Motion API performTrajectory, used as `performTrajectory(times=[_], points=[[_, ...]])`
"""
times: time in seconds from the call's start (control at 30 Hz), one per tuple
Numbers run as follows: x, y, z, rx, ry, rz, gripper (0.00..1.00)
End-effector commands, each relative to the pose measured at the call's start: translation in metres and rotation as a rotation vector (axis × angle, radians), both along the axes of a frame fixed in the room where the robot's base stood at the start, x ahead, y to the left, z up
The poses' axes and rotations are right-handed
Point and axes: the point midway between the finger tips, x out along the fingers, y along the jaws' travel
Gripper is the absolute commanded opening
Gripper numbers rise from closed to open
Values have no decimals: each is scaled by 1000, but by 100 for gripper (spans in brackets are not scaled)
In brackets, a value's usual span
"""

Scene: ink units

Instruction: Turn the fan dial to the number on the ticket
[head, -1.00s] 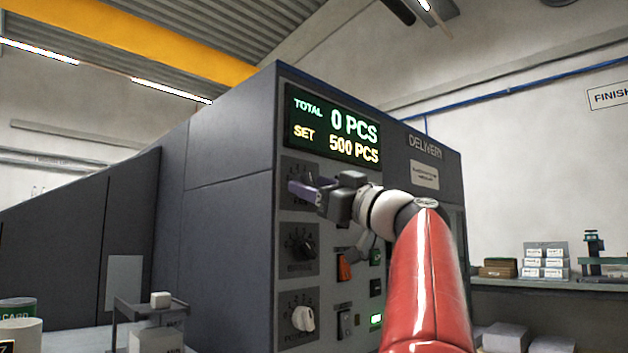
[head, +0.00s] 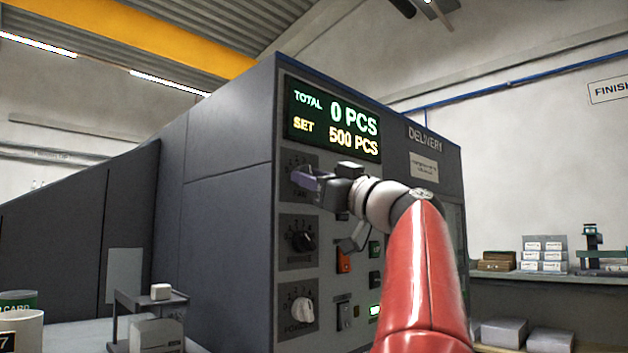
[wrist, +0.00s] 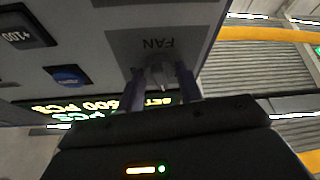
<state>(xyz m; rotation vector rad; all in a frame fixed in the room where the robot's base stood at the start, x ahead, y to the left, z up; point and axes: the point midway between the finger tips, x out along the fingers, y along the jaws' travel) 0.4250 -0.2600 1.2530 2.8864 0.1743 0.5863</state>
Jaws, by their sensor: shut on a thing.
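The fan dial (wrist: 159,72) is the top knob on the dark machine's grey control panel, and its FAN label shows upside down in the wrist view. My gripper (wrist: 160,85) has one finger on each side of the knob and is shut on it. In the head view my gripper (head: 308,180) reaches in from the right and hides the knob and most of its numbers, so its setting cannot be read. I cannot make out a ticket for certain. A dark tag with a 7 (head: 7,343) is cut off at the lower left.
Two more dials sit below, a black one (head: 302,241) and a white one (head: 302,309). A red switch (head: 344,260) and several buttons are to their right. The display (head: 333,124) reads total 0 and set 500. A small stand (head: 150,298) is at the lower left.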

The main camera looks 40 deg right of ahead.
Motion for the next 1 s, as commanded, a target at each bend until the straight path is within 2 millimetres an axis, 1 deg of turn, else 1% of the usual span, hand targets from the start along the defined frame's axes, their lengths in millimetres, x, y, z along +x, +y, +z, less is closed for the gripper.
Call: performTrajectory(times=[0.27,0.7,1.0], points=[[0,3,-1,180,13,3,13],[-1,5,3,592,47,1,13],[-1,6,4,825,65,2,13]])
